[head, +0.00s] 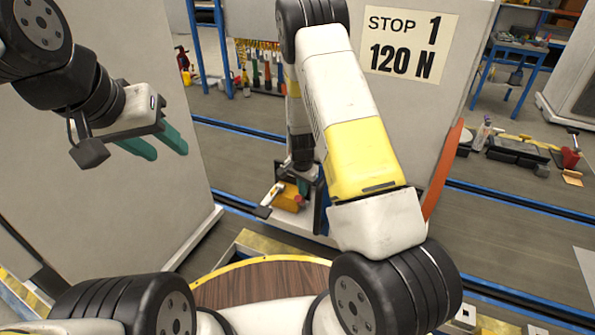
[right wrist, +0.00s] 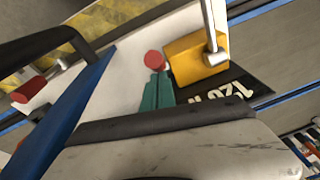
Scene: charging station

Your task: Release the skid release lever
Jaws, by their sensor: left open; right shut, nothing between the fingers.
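A yellow block (head: 286,198) with a metal lever (head: 269,196) sits low at the foot of the STOP 1 panel. In the right wrist view the block (right wrist: 190,63) and lever (right wrist: 211,30) are at the upper right. A round red knob (right wrist: 153,60) is beside the block; I cannot tell which part is the skid release lever. My right gripper (right wrist: 156,76) is shut, its teal fingertips at the red knob, seemingly empty; whether they touch is unclear. In the head view it is partly hidden (head: 303,187). My left gripper (head: 168,153) is open and empty at the left.
The STOP 1 panel (head: 455,70) stands behind my right arm. In the right wrist view a blue bar (right wrist: 72,110) and a red-ended handle (right wrist: 34,89) are at the left. A round wooden top (head: 262,281) is in front. A grey panel (head: 60,150) stands behind my left gripper.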

